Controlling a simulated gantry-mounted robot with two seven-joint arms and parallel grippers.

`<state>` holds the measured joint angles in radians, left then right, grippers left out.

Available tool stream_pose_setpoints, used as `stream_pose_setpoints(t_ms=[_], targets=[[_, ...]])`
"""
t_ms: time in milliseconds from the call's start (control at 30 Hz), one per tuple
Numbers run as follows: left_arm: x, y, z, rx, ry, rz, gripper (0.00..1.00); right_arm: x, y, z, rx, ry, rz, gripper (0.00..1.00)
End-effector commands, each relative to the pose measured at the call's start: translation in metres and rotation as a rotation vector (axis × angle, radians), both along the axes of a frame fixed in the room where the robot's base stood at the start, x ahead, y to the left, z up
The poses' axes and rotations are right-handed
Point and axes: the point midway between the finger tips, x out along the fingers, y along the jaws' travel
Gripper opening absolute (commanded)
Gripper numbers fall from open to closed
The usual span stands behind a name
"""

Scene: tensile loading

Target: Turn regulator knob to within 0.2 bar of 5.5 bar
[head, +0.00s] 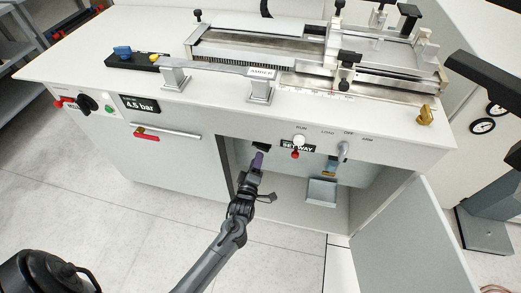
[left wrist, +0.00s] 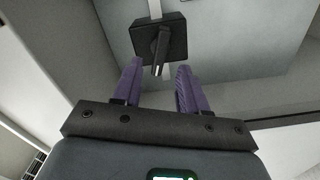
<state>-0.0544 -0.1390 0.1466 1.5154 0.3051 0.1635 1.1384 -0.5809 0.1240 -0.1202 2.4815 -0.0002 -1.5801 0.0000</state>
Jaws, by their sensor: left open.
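My left gripper (head: 257,161) reaches into the open cabinet under the bench, its purple fingers pointing at a small black box (head: 262,146). In the left wrist view the fingers (left wrist: 158,68) are open and empty. The black box (left wrist: 177,36) there carries a dark protruding knob or lever (left wrist: 159,52), seen ahead of and between the fingertips; whether they touch it I cannot tell. Whether this is the regulator knob I cannot confirm. A display (head: 140,104) on the bench front reads 4.5 bar. My right gripper is not in view.
The cabinet door (head: 405,240) stands open at the right. A grey bin (head: 321,191) and a yellow-blue part are inside the cabinet. A black rotary switch (head: 87,103) sits on the left front panel. A white knob (head: 299,140) and a lever (head: 344,151) sit above the opening.

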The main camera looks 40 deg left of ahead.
Motion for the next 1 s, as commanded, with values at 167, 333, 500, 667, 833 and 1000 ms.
stream_pose_setpoints(t_ms=[167, 333, 500, 667, 833, 1000], targets=[[0.028, 0.014, -0.002, 0.002, -0.002, 0.0, 0.43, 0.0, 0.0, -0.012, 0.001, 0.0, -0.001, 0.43], [0.048, 0.024, -0.002, 0.001, 0.0, 0.0, 0.43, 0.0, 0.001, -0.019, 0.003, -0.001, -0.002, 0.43], [0.059, 0.03, -0.001, 0.001, 0.0, 0.0, 0.43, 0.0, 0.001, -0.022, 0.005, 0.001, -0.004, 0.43], [0.063, 0.032, 0.0, 0.0, 0.001, 0.0, 0.43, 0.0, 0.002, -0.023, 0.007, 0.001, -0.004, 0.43], [0.063, 0.032, 0.0, 0.0, 0.001, 0.0, 0.43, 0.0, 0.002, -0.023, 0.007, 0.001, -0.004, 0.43], [0.063, 0.031, 0.0, 0.0, 0.001, 0.0, 0.26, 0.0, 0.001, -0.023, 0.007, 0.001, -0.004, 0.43]])
